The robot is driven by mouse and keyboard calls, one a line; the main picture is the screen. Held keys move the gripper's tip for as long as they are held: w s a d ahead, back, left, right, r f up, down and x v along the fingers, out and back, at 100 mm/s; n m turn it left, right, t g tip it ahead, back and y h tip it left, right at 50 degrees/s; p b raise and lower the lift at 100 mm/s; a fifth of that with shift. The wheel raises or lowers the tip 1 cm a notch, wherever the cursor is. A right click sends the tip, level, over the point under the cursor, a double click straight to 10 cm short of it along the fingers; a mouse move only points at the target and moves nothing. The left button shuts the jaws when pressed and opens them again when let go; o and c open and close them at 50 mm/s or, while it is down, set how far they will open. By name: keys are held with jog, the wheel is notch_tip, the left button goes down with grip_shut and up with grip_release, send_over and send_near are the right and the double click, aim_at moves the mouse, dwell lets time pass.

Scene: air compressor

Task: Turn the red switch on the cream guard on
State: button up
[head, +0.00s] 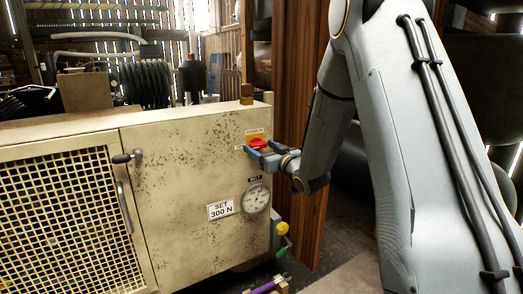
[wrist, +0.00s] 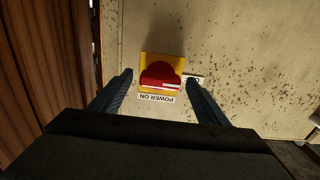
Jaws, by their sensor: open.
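The red switch (head: 258,142) sits on a yellow plate at the upper right of the cream guard (head: 180,170). In the wrist view the red switch (wrist: 160,77) lies between the fingertips, on its yellow plate (wrist: 178,60), with a pale stripe on the knob. A label reading "POWER ON" shows beside it, upside down in that view, and a second small label is partly hidden by a finger. My gripper (head: 258,153) is open in front of the switch, and its fingers (wrist: 160,82) stand on either side. I cannot tell whether they touch the knob.
A dial gauge (head: 256,198) and a "SET 300 N" label (head: 221,210) are lower on the guard. A black-knobbed latch (head: 127,157) and a handle are to the left. A yellow knob (head: 282,228) projects at lower right. A brown wooden panel (head: 300,130) stands behind my arm.

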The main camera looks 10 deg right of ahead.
jog(key=c, duration=1)
jog(key=shift+c, duration=0.2)
jog(key=shift+m+p, duration=0.3)
jog(key=m+p, duration=0.3)
jog(key=shift+r, duration=0.1)
jog(key=m+p, duration=0.3)
jog(key=m, duration=0.2)
jog(key=shift+p, duration=0.4)
jog(key=m+p, duration=0.3)
jog(key=m, duration=0.1)
jog(key=shift+m, duration=0.3)
jog(key=m+p, duration=0.2)
jog(key=m, duration=0.2)
jog(key=shift+m, duration=0.3)
jog(key=shift+p, duration=0.3)
